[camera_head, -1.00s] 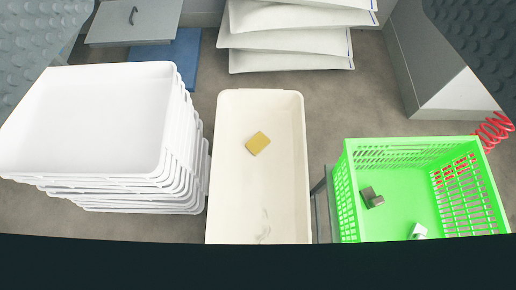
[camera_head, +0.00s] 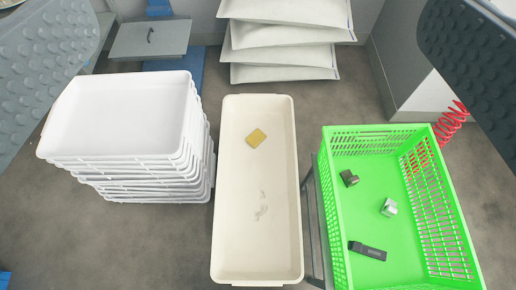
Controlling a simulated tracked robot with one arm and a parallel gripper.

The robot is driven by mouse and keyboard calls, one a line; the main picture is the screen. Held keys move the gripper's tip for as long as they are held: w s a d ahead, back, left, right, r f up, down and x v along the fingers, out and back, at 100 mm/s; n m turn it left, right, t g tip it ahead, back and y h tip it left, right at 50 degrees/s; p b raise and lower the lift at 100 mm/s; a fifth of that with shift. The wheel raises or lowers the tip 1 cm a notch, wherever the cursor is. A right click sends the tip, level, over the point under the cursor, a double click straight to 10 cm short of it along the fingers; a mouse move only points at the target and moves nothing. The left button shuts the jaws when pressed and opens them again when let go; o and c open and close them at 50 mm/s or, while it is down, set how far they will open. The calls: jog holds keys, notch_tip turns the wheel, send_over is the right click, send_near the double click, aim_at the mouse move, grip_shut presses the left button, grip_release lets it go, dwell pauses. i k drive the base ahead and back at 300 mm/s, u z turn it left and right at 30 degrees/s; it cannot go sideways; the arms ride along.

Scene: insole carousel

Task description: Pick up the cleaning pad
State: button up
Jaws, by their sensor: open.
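The cleaning pad (camera_head: 256,138) is a small yellow square. It lies on the floor of a long cream tray (camera_head: 245,262), towards the tray's far end. My gripper (camera_head: 257,85) shows as two grey studded fingers at the upper left and upper right of the picture. The fingers are wide apart with nothing between them. The pad lies below and between them, not touched.
A stack of white trays (camera_head: 120,115) stands left of the cream tray. A green crate (camera_head: 345,235) with several small metal and dark parts stands to the right. White sacks (camera_head: 285,55) are piled behind. A red coiled hose (camera_head: 450,122) hangs at right.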

aim_at(257, 137)
jog(key=z, duration=0.05)
jog(key=k, duration=1.15)
jog(key=u, duration=0.8)
jog(key=i, duration=1.1)
jog(key=z, duration=0.45)
jog(key=i, duration=0.75)
jog(key=z, duration=0.65)
